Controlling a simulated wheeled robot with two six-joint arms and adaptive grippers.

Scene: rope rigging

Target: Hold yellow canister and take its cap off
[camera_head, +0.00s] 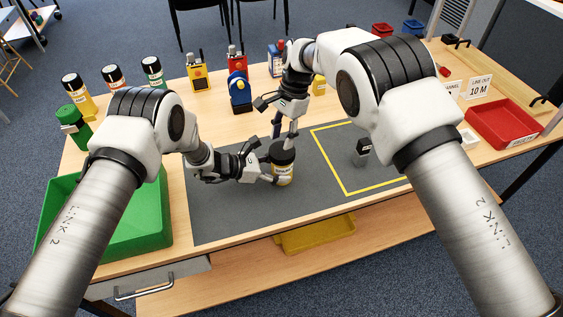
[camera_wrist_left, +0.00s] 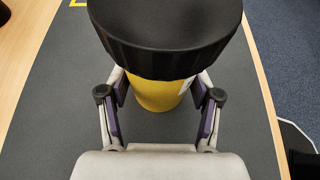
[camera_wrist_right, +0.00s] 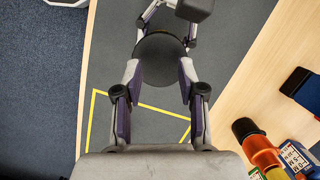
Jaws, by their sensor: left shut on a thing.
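The yellow canister (camera_head: 283,174) stands upright on the grey mat with its wide black cap (camera_head: 282,153) on. In the left wrist view, its yellow body (camera_wrist_left: 158,96) shows below the large cap (camera_wrist_left: 170,35). My left gripper (camera_head: 277,179) is shut on the body from the left, below the cap. My right gripper (camera_head: 285,138) points down from above the canister, fingers apart. In the right wrist view, the cap (camera_wrist_right: 160,60) lies between its spread fingertips; I cannot tell whether they touch it.
A yellow-taped square (camera_head: 347,192) and a small dark-topped block (camera_head: 363,150) are right of the canister. A green bin (camera_head: 150,225) is at left, a red tray (camera_head: 505,122) at right. Several canisters and radios (camera_head: 197,73) line the back.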

